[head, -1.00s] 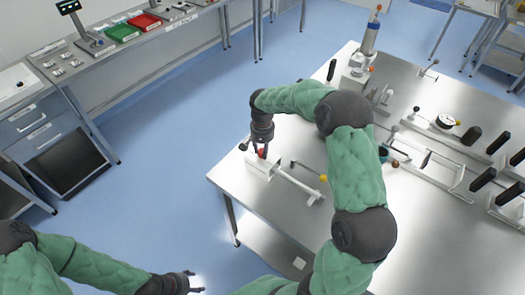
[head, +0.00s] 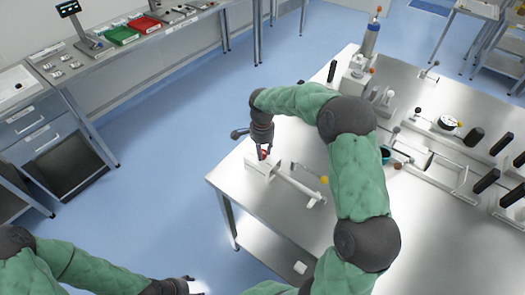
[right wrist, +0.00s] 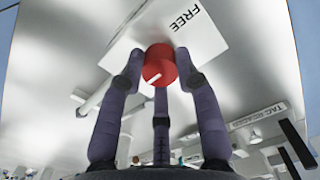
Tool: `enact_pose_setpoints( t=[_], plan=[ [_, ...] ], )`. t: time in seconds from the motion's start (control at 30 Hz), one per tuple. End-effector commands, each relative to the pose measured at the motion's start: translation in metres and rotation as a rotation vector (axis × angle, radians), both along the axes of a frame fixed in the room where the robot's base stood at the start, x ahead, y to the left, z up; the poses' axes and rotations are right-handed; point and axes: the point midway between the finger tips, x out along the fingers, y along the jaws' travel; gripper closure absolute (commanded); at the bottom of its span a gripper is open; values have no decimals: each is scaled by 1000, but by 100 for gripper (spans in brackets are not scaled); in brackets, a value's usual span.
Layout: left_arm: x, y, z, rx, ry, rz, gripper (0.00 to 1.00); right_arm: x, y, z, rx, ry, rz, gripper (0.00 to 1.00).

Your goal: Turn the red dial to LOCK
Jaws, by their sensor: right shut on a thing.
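The red dial (head: 264,154) sits on a white box (head: 261,167) near the left edge of the steel table. It also shows in the right wrist view (right wrist: 158,64), with a short white mark towards its lower left. My right gripper (head: 265,152) is over the box, its fingers closed around the dial. In the right wrist view the fingers (right wrist: 160,75) touch the dial's sides. The word FREE (right wrist: 185,17) is readable on the box; no LOCK label is visible. My left gripper (head: 193,286) is empty at the lower left, its fingers apart.
More fixtures with black handles (head: 487,181) stand on the table's right. A side bench (head: 135,50) with a red and a green tray is at the upper left, across open floor.

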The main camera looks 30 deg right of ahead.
Motion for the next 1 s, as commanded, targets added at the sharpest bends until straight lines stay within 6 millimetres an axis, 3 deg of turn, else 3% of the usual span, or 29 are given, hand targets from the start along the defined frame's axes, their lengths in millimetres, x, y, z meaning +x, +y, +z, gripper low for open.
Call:
enact_pose_setpoints(
  t=[0.5, 0.53, 0.6, 1.0],
  plan=[
    [0, 0, 0, 0, 0, 0, 41, 0, 2, 0, 3, 2, -18, 100],
    [0, 0, 0, 0, 0, 0, 41, 0, 2, 0, 3, 2, -18, 59],
    [0, 0, 0, 0, 0, 0, 41, 0, 1, 0, 2, 1, -17, 44],
    [0, 0, -1, 0, 0, 0, 41, 0, 0, 4, 0, -1, -17, 44]
  ],
)
